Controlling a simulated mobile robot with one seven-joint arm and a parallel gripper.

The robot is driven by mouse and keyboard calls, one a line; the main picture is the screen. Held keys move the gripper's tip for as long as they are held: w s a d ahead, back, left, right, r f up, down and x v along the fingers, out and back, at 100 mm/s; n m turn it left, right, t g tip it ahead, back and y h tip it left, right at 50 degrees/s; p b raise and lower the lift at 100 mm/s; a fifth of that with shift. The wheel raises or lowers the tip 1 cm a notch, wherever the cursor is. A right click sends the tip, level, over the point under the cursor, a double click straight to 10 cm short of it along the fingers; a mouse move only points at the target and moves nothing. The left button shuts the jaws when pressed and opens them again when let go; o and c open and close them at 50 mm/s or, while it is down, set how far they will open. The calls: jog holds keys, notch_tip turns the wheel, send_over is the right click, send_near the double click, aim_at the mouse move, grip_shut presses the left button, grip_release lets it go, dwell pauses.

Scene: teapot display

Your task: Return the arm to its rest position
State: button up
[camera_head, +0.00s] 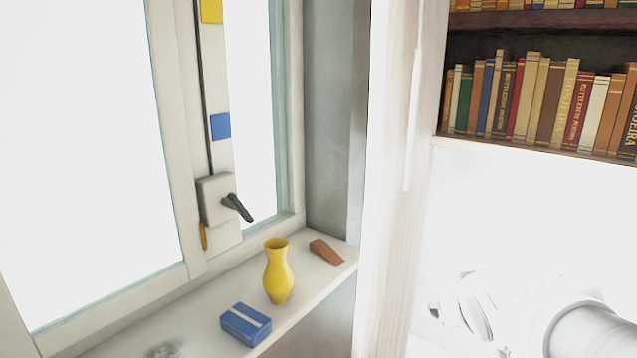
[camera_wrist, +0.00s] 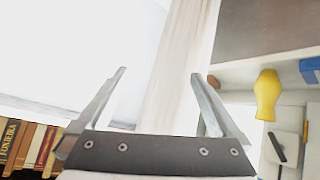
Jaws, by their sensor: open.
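My gripper (camera_wrist: 157,75) shows in the wrist view with its two grey fingers spread apart and nothing between them. A pale upright post or panel edge (camera_wrist: 182,60) lies behind the gap between the fingers. In the head view, white rounded parts of my arm are at the lower right, in front of a bright white area; the fingers cannot be made out there. No teapot is visible in either view.
A windowsill (camera_head: 310,293) holds a yellow vase (camera_head: 278,272), a blue box (camera_head: 245,324) and a brown wedge (camera_head: 326,251). The window handle (camera_head: 238,207) juts out above. A pale vertical panel (camera_head: 395,180) divides the sill from the bookshelf (camera_head: 540,147) with its books.

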jog(key=s+a+g+y, duration=0.2)
jog(key=s+a, duration=0.5)
jog(key=s, duration=0.4)
jog(key=shift+s+f+g+y+p, duration=0.3)
jog(key=shift+s+g+p, duration=0.15)
jog(key=shift+g, duration=0.25)
jog(key=r+p, duration=1.7)
jog(key=shift+w+d, duration=0.25)
jog(key=shift+c, duration=0.2)
